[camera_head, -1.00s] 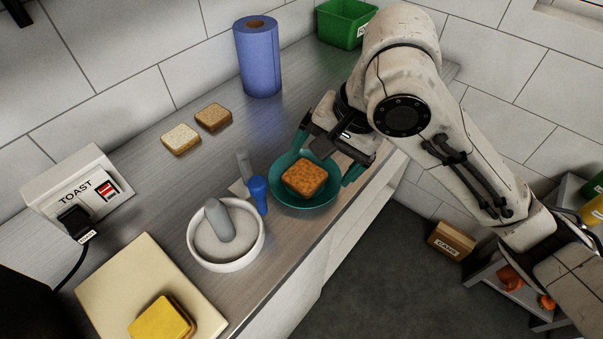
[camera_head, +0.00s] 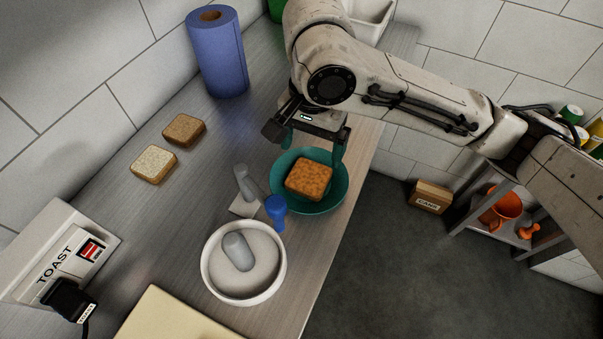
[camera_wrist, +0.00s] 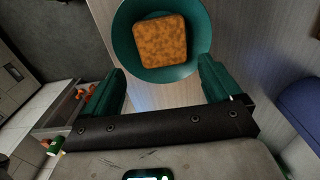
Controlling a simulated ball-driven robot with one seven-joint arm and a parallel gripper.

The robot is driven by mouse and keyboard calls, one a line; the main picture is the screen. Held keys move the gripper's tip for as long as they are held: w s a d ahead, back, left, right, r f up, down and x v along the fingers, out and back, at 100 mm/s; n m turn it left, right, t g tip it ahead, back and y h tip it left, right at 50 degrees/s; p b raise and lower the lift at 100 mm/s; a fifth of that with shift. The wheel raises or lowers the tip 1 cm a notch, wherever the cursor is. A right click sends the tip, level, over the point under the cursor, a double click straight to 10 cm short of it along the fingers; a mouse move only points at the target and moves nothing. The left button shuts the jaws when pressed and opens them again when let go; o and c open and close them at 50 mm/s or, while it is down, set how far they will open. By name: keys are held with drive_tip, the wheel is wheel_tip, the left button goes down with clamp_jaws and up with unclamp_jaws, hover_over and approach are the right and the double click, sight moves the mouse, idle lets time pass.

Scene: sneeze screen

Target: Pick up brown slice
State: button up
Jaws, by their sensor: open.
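A brown bread slice (camera_head: 184,131) lies flat on the counter near the wall, just behind a paler slice (camera_head: 154,164). A mottled orange-brown slice (camera_head: 309,180) lies in a teal bowl (camera_head: 339,194); it also shows in the wrist view (camera_wrist: 163,42), inside the bowl (camera_wrist: 124,42). My gripper (camera_head: 313,145) is open and empty at the bowl's far edge, away from the slice on the counter. In the wrist view, my green fingers (camera_wrist: 163,80) are spread apart, with the bowl ahead of them. The slice on the counter is not in the wrist view.
A blue paper roll (camera_head: 218,55) stands behind the counter slices. A white bowl (camera_head: 280,277) with a grey pestle, a blue object (camera_head: 276,210) and a grey upright tool (camera_head: 244,190) stand nearby. The counter around the slices is clear.

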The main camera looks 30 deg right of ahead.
sight(309, 176)
drive_tip(key=shift+w+a+f, duration=0.1)
drive_tip(key=shift+f, duration=4.25)
drive_tip(key=c, duration=0.7)
